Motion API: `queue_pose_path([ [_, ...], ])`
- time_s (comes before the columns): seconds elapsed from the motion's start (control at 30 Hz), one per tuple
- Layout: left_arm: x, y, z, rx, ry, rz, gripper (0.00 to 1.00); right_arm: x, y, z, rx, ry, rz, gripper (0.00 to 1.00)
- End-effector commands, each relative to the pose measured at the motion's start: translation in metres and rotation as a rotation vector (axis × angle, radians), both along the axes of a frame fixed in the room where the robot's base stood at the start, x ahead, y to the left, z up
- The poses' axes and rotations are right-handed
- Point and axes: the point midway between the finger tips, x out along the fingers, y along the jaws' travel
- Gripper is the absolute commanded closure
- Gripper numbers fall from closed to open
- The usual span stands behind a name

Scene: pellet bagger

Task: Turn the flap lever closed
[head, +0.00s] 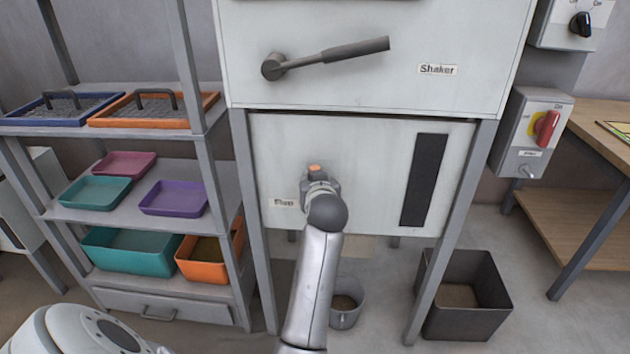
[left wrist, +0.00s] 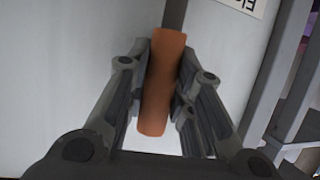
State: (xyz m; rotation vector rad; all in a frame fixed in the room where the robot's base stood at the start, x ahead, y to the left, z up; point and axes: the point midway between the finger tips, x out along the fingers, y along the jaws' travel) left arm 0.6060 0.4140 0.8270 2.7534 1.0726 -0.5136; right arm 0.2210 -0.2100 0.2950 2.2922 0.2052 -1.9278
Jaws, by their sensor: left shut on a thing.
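The flap lever has an orange handle (left wrist: 163,82), seen in the left wrist view between the two fingers. A dark shaft runs up from it along the white panel. In the head view only a small orange bit of the flap lever (head: 314,168) shows above my gripper; the rest is hidden. My left gripper (head: 318,180) is at the lower panel, right of the partly covered "Flap" label (head: 283,203). In the left wrist view the left gripper (left wrist: 163,95) is shut on the orange handle. My right gripper is not in view.
Above is the shaker lever (head: 325,57). A dark slot (head: 424,180) is on the panel's right. A grey bucket (head: 346,303) and a dark bin (head: 467,296) stand below. A shelf rack (head: 205,120) with trays is left, a switch box (head: 532,130) right.

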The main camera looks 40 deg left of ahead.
Motion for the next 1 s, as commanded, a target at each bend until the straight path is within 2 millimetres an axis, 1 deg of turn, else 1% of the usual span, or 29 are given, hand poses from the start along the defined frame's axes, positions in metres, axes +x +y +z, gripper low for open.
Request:
queue_pose_path([
  [0.37,0.000,0.001,0.001,-0.009,-0.008,0.004,1.00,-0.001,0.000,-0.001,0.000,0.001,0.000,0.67],
  [0.4,0.000,0.001,0.001,-0.009,-0.008,0.004,0.73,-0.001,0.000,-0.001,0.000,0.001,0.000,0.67],
  [0.53,0.000,0.001,0.001,-0.008,-0.007,0.003,0.56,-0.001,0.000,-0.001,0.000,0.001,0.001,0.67],
  [0.87,0.000,0.000,0.002,-0.005,-0.005,0.003,0.56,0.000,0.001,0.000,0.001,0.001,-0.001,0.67],
  [0.97,0.000,0.000,0.011,-0.005,-0.007,0.003,0.56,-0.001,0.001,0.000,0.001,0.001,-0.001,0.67],
  [1.0,0.000,0.000,0.017,-0.005,-0.009,0.003,0.56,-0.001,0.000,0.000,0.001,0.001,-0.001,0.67],
])
